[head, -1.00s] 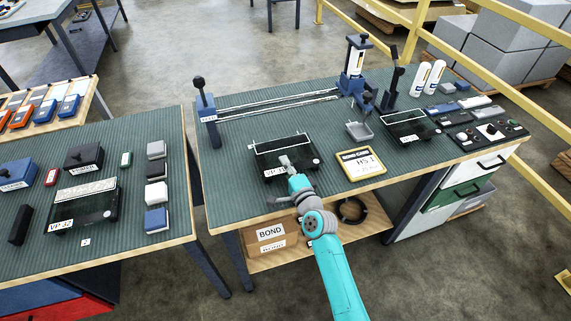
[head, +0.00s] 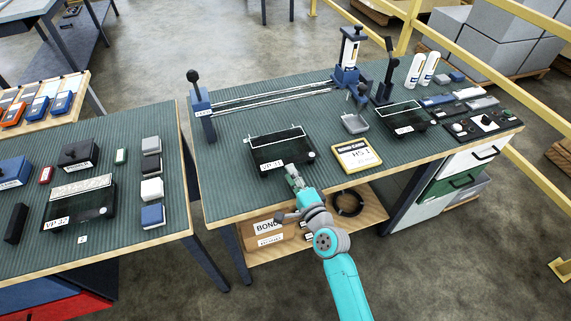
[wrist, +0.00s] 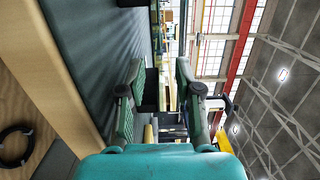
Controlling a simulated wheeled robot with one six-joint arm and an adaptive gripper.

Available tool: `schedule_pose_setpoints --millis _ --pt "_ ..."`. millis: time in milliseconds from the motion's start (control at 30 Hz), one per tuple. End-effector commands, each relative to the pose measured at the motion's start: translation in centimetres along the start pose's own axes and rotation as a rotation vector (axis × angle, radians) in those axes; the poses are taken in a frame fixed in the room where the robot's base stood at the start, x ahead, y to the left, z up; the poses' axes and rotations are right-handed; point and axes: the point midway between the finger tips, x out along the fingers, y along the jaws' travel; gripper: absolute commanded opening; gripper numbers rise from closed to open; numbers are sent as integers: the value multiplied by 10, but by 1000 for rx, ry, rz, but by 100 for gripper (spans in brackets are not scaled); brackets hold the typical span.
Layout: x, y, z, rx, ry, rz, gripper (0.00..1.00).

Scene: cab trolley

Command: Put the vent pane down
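A dark glass vent pane (head: 283,147) lies flat on the ribbed green mat of the right-hand table, near its front edge. It has a pale strip along its back edge, a white label at the front left and a round pale spot at the front right. My gripper (head: 292,171) is just in front of the pane's front edge, apart from it as far as I can tell. In the wrist view my gripper (wrist: 158,92) shows two green-padded fingers spread apart. A dark shape shows beyond the gap; I cannot tell what it is.
Another dark pane (head: 404,117) lies further right. A rail fixture (head: 270,96) runs behind. A third pane (head: 78,203) lies on the left table. Mat left of the middle pane is clear.

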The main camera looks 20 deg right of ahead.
Motion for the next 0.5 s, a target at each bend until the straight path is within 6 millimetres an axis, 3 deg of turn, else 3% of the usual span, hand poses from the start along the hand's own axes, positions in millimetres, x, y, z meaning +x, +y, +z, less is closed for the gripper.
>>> schedule_pose_setpoints --millis 200,500 --pt "-31 0 0 1 1 1 34" --pt "-42 0 0 -1 0 0 34"
